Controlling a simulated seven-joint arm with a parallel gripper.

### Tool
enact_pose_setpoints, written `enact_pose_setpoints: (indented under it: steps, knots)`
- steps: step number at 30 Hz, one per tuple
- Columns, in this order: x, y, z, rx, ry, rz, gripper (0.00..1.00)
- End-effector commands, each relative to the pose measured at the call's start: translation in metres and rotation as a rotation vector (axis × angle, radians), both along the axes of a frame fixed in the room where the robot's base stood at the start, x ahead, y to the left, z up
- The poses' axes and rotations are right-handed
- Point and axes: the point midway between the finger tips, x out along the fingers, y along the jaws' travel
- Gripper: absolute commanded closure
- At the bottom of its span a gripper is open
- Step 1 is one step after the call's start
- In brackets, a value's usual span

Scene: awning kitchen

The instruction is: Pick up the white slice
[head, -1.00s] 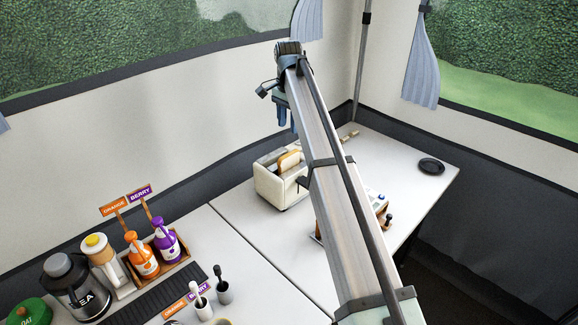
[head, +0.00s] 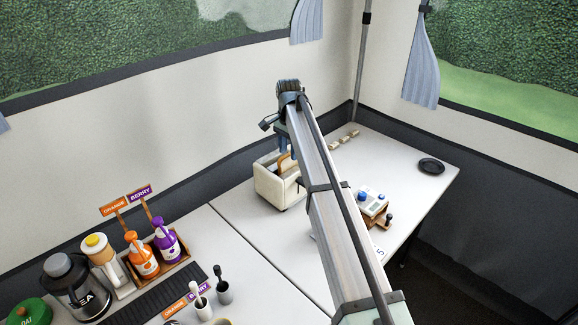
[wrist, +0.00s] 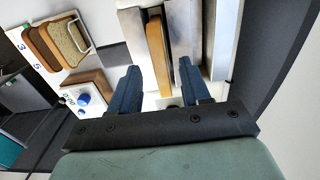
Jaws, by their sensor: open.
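A golden-tan bread slice (wrist: 157,52) stands on edge in a slot of the toaster (wrist: 184,32) in the wrist view, which may be the white slice. In the head view the slice (head: 284,162) shows as a small orange-brown strip inside the cream toaster (head: 277,193). My gripper (wrist: 160,72) is open, with one blue finger on each side of the slice's line. The fingers are apart from the slice in the picture, and their exact height over it cannot be told. In the head view my gripper (head: 285,147) is above the toaster, partly hidden by my arm.
A blue-knobbed box (head: 371,203) stands right of the toaster. A black plate (head: 431,166) lies at far right. Bottles (head: 142,258) stand at left.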

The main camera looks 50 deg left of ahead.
Motion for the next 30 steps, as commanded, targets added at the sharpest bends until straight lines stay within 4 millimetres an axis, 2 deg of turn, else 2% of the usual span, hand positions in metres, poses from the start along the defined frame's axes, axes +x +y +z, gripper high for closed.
enact_pose_setpoints:
  steps: [3, 6, 14, 27, 30]
  knots:
    - [0.001, 0.001, -0.018, -0.002, 0.001, 0.000, 0.53]
    - [0.002, 0.001, -0.026, -0.001, 0.000, 0.000, 0.53]
    - [0.002, 0.002, -0.028, 0.000, 0.000, 0.000, 0.54]
    - [0.002, 0.002, -0.028, 0.000, 0.000, 0.000, 0.96]
    - [0.002, 0.002, -0.028, 0.000, 0.000, 0.000, 0.96]
